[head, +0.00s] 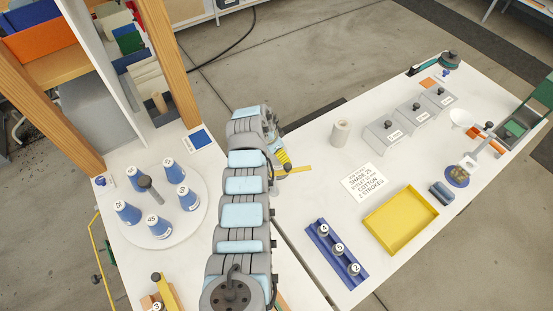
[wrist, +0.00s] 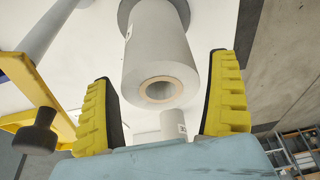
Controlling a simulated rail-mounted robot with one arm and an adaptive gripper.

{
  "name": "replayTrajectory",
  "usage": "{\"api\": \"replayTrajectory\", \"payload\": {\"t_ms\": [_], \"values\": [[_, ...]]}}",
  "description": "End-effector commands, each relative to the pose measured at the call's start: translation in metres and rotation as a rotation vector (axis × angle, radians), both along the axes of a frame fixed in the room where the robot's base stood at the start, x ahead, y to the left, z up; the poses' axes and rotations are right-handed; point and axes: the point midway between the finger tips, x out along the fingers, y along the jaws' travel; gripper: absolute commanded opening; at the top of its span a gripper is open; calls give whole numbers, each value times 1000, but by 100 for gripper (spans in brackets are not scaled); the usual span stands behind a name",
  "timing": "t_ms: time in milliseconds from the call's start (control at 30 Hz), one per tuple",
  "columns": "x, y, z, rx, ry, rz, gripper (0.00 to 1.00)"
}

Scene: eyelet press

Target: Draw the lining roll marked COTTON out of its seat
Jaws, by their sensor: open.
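A pale grey-white roll (wrist: 160,55) with a tan hollow core fills the upper middle of the wrist view, its far end at a dark round seat. My gripper (wrist: 165,105) is open, with one yellow-padded finger on each side of the roll's near end and gaps between. A smaller pale cylinder (wrist: 173,124) shows just below it, with a dark mark too small to read. In the head view a white roll (head: 340,133) stands on the right table; I cannot tell whether it is the same one. My gripper (head: 281,157) is partly hidden there behind my arm. No COTTON marking is readable on a roll.
A card (head: 364,183) reads SHADE 25, COTTON, 2 STROKES. A yellow bracket with a dark knob (wrist: 38,132) stands left of my gripper. A yellow tray (head: 401,220), a blue rack (head: 336,252) and grey lidded boxes (head: 392,136) occupy the right table. Numbered blue cones stand on a turntable (head: 197,222).

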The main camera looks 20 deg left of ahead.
Motion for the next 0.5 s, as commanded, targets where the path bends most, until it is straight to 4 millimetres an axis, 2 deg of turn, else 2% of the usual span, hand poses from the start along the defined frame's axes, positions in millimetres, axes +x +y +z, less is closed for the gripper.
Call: {"api": "replayTrajectory", "payload": {"t_ms": [167, 200, 267, 400, 500], "values": [[0, 0, 0, 0, 0, 0, 90], [0, 0, 0, 0, 0, 0, 85], [0, 0, 0, 0, 0, 0, 68], [0, 0, 0, 0, 0, 0, 29], [0, 0, 0, 0, -1, 0, 28]]}}
